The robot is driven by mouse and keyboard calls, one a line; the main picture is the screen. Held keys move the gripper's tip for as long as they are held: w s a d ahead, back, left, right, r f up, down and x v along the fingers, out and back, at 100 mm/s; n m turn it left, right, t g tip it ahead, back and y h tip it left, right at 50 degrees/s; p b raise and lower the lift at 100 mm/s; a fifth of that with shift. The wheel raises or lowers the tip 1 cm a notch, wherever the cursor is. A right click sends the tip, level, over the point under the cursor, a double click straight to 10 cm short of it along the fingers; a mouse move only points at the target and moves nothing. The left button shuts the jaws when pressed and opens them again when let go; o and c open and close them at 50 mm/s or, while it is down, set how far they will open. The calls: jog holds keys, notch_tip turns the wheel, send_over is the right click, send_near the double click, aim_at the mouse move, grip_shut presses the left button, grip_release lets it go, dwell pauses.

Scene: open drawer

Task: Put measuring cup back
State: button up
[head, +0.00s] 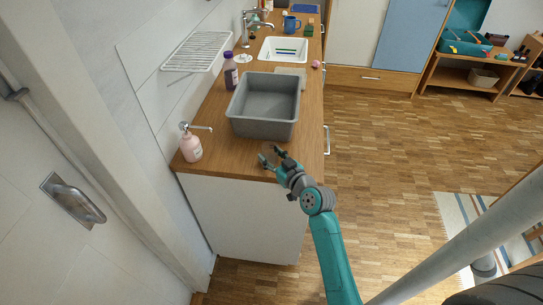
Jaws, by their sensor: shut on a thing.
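My gripper (270,156) is over the front end of the wooden counter (225,157), just in front of the grey tub. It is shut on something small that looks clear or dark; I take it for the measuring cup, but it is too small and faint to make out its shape. The fingers hide part of it. I cannot tell whether it touches the counter. No other measuring cup can be made out.
A grey tub (264,86) fills the counter's middle. A pink soap dispenser (191,148) and purple bottle (230,72) stand left. A white sink (283,49) and blue mug (291,24) are farther back. A handle (326,140) sticks out right. The right-hand floor is mostly clear.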

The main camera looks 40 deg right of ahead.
jog(key=shift+f, duration=0.1)
jog(key=o, duration=0.9)
